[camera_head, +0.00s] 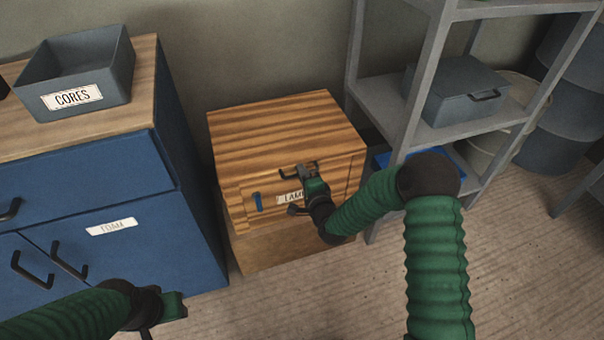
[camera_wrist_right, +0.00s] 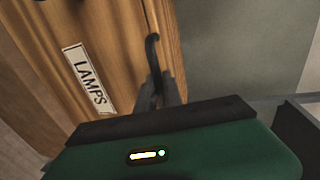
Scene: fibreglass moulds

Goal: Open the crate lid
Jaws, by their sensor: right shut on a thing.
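The wooden crate (camera_head: 236,215) stands between the blue cabinet and the grey shelf. Its striped wooden lid (camera_head: 280,125) lies flat on top, and I see no gap under it. A dark handle (camera_head: 287,174) is on the front near the lid edge; it also shows in the right wrist view (camera_wrist_right: 152,48). My right gripper (camera_head: 310,172) is at the crate front, its fingers (camera_wrist_right: 160,88) shut on the handle. A LAMPS label (camera_wrist_right: 88,78) is beside it, partly covered in the head view. My left gripper (camera_head: 178,304) is low in front of the cabinet, its fingers unclear.
The blue cabinet (camera_head: 85,190) at left bears a grey CORES bin (camera_head: 110,70). The grey shelf (camera_head: 385,100) at right holds a lidded grey box (camera_head: 455,92). A brown box base (camera_head: 285,245) is under the crate. The floor in front is clear.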

